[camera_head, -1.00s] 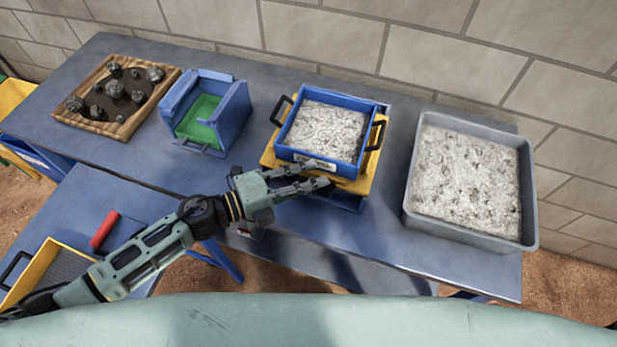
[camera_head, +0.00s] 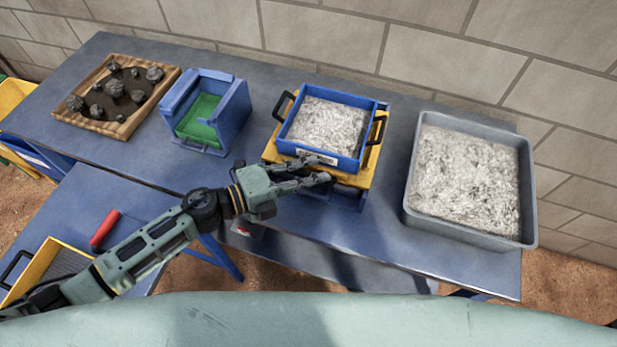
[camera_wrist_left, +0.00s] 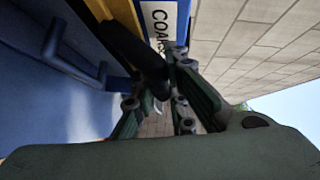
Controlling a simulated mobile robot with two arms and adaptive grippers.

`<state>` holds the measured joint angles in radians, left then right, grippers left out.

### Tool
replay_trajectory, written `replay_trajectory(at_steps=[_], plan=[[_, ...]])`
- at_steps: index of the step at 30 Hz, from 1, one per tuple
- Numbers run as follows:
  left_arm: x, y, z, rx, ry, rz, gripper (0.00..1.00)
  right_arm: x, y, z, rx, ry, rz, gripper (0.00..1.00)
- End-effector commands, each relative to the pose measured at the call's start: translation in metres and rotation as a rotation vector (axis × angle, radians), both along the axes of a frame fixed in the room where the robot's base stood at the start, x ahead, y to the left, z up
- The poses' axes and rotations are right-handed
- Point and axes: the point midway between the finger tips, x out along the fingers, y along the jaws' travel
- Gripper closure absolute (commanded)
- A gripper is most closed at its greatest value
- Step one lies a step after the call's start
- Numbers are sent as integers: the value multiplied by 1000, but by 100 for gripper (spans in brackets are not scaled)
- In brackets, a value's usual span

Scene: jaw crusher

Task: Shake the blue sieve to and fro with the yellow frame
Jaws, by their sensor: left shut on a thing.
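The blue sieve (camera_head: 290,148) is full of pale grit and sits on the yellow frame (camera_head: 368,172) on the table. It has a black handle on each side and a white label at its front. The label begins "COAR" in the left wrist view, on the sieve (camera_wrist_left: 160,25). My left gripper (camera_head: 322,170) is at the frame's front side, below the label. It is shut on a dark bar that looks like the frame's handle (camera_wrist_left: 135,50); the fingers partly hide it. My right gripper is not in view.
A grey tub (camera_head: 412,190) of pale grit stands to the right. A blue box with a green inside (camera_head: 235,105) and a wooden tray (camera_head: 75,115) of dark rocks stand left. A lower table holds a red-handled tool (camera_head: 104,230) and another yellow-rimmed sieve (camera_head: 45,262). A wall is behind.

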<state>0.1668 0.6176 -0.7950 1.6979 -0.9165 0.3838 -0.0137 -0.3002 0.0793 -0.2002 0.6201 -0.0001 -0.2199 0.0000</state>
Motion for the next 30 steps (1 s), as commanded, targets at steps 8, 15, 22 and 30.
replay_trajectory(at_steps=[8, 15, 22, 30], plan=[[38, -11, 0, 7, -8, 0, 100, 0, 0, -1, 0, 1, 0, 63], [40, -12, -1, 7, -7, 0, 100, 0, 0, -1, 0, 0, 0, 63], [40, -12, -1, 7, -6, 0, 79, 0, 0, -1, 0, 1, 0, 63], [39, -12, 0, 3, -4, 0, 79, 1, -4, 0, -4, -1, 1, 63]])
